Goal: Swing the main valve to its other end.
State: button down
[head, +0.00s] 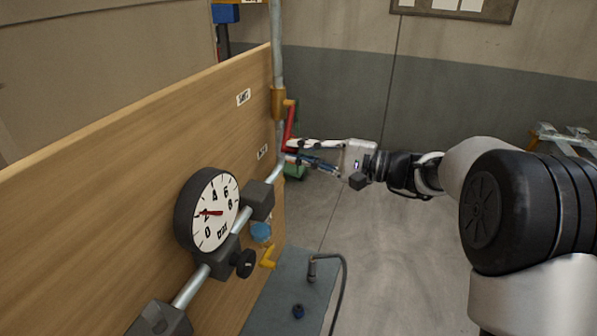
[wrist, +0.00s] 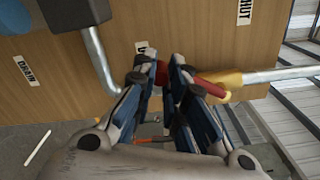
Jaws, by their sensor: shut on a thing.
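The main valve has a brass-yellow body (head: 279,103) on the upright pipe at the board's far edge. Its red lever (head: 290,124) points down from the body, roughly along the pipe. In the wrist view the yellow body (wrist: 233,82) is at the right, and the red lever (wrist: 212,88) runs from it to my fingers. My gripper (head: 291,152) is at the lever's lower end. In the wrist view my gripper (wrist: 168,72) is shut on the red lever, whose end is partly hidden by the fingers.
A wooden board (head: 120,150) with a pressure gauge (head: 208,212) stands left. A SHUT label (head: 243,97) is near the valve; a DRAIN label (wrist: 26,71) shows in the wrist view. A grey mat (head: 290,285) with a hose lies below.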

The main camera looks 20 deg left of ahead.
jog(key=shift+w+d+f+n+b, duration=0.1)
jog(key=shift+w+f+n+b, duration=0.15)
jog(key=shift+w+n+b, duration=0.8)
jog(key=shift+w+d+f+n+b, duration=0.1)
jog(key=shift+w+f+n+b, duration=0.2)
jog(key=shift+w+n+b, duration=0.75)
jog(key=shift+w+d+f+n+b, duration=0.1)
jog(key=shift+w+f+n+b, duration=0.3)
jog(key=shift+n+b, duration=1.1)
jog(key=shift+w+r+m+b, duration=0.15)
jog(key=shift+m+b, duration=0.15)
jog(key=c, duration=1.8)
grip_release()
jog(key=shift+r, duration=0.1)
jog(key=shift+o, duration=1.2)
jog(key=shift+w+d, duration=0.1)
jog(key=shift+d, duration=0.25)
jog(key=s+d, duration=0.1)
jog(key=d, duration=1)
